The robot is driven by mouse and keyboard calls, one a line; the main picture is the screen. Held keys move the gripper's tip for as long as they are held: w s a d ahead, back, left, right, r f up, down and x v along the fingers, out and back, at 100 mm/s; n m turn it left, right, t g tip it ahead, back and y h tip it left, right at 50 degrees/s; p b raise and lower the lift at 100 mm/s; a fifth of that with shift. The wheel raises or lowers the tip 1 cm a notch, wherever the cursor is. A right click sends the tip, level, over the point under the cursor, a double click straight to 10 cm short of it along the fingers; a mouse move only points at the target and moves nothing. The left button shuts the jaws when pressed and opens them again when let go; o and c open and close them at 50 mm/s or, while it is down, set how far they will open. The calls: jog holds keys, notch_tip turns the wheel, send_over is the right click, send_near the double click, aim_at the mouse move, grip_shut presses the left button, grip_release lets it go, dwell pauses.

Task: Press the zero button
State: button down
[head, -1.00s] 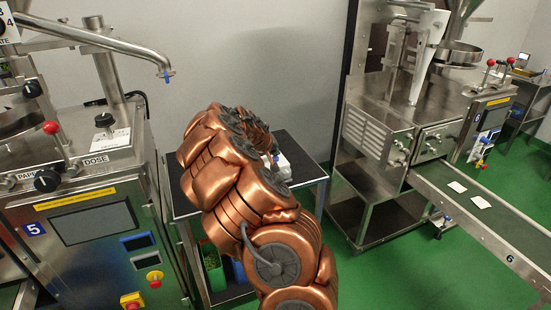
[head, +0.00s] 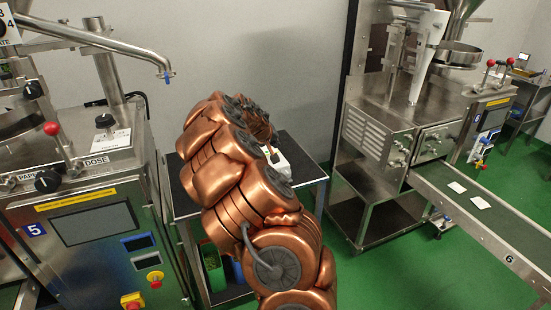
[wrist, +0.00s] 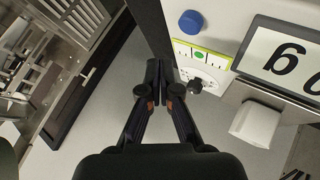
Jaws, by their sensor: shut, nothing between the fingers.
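My gripper (wrist: 163,82) is shut and empty in the wrist view, its fingertips beside the lower left edge of a white panel. A blue round button (wrist: 191,23) is on that panel, above and right of the fingertips. Below it are a yellow-edged label with a green dot (wrist: 200,54) and a small black knob (wrist: 194,87) close to the right finger. I cannot read which control is the zero button. A display (wrist: 290,58) with large dark digits, seen turned, is at the right. In the head view my copper arm hides the gripper and most of the white device (head: 277,162).
The dark-topped steel table (head: 300,160) stands between machine 5 (head: 95,215) at left and machine 6 (head: 400,130) at right. A conveyor (head: 500,228) carries white packets. A white block (wrist: 255,123) sits below the display in the wrist view.

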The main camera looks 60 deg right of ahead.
jog(key=shift+r, duration=1.05)
